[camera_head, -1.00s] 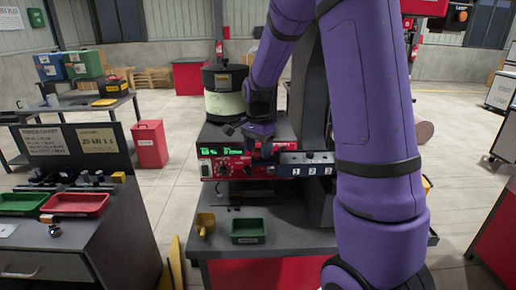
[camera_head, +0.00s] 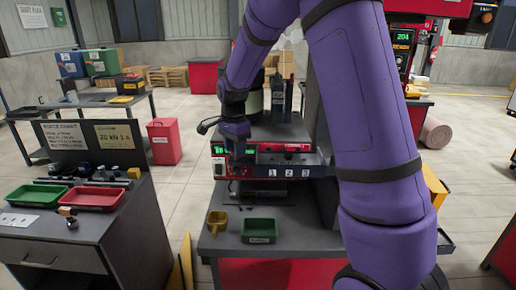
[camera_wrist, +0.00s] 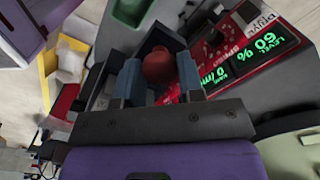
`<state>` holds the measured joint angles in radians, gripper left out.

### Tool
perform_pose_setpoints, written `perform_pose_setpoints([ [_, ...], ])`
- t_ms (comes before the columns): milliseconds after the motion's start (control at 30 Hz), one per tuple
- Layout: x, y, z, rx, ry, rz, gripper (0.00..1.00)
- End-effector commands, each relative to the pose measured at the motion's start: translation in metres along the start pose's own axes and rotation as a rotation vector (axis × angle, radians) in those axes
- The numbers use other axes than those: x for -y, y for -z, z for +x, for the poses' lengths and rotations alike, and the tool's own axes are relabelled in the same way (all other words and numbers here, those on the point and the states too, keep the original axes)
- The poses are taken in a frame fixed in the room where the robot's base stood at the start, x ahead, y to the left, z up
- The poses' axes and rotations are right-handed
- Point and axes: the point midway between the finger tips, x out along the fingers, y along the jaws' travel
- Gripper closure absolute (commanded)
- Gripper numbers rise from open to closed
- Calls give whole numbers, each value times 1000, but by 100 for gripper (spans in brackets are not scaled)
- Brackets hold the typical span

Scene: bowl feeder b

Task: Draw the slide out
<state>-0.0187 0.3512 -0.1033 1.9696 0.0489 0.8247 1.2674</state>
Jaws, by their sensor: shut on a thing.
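The slide (camera_head: 318,171) is a long dark bar marked 1, 2 and 3, running across the front of the red feeder box in the head view. My gripper (camera_head: 240,158) is at its left end, in front of the box's control panel (camera_head: 219,170). In the wrist view, my gripper (camera_wrist: 160,82) has its two blue-grey fingers on either side of a rounded red knob (camera_wrist: 158,64), shut on it. The panel's green display (camera_wrist: 262,57) lies to the right there. The join between knob and slide is hidden.
A yellow scoop (camera_head: 217,218) and a green tray (camera_head: 259,231) stand on the bench below the slide. A dark bench with a green tray (camera_head: 38,195) and a red tray (camera_head: 92,197) is at left.

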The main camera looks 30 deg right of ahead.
Motion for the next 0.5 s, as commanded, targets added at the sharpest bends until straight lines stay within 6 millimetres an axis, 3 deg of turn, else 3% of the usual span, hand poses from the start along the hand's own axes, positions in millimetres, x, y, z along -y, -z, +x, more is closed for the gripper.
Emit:
perform_pose_setpoints([
  [200,23,-22,-1,-1,5,-1,100],
  [500,25,-24,-2,0,8,-1,100],
])
